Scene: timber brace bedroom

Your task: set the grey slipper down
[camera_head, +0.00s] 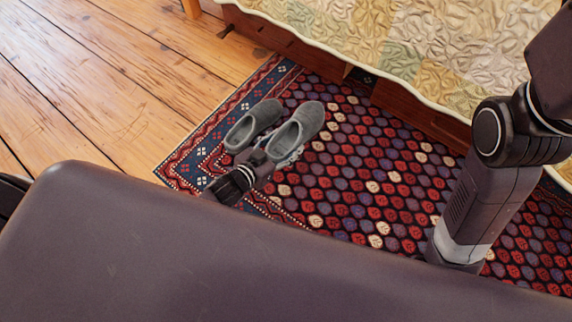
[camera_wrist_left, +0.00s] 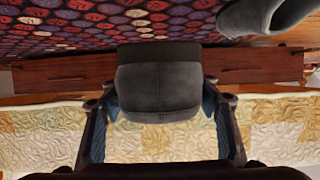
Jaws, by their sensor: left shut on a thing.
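A grey slipper (camera_head: 309,120) is between the fingers of my left gripper (camera_head: 283,156), which is shut on it at its near end. In the left wrist view the held slipper (camera_wrist_left: 158,82) fills the space between the two fingers (camera_wrist_left: 160,100). The other grey slipper (camera_head: 248,128) lies on the patterned rug (camera_head: 365,170), just left of the held one; it also shows at the upper right of the left wrist view (camera_wrist_left: 268,14). I cannot tell whether the held slipper's sole touches the rug. My right gripper is out of view.
A bed with a quilt (camera_head: 400,40) and a wooden side rail (camera_head: 420,115) stands behind the rug. Bare plank floor (camera_head: 110,70) lies to the left. The rug right of the slippers is clear. My body hides the near area.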

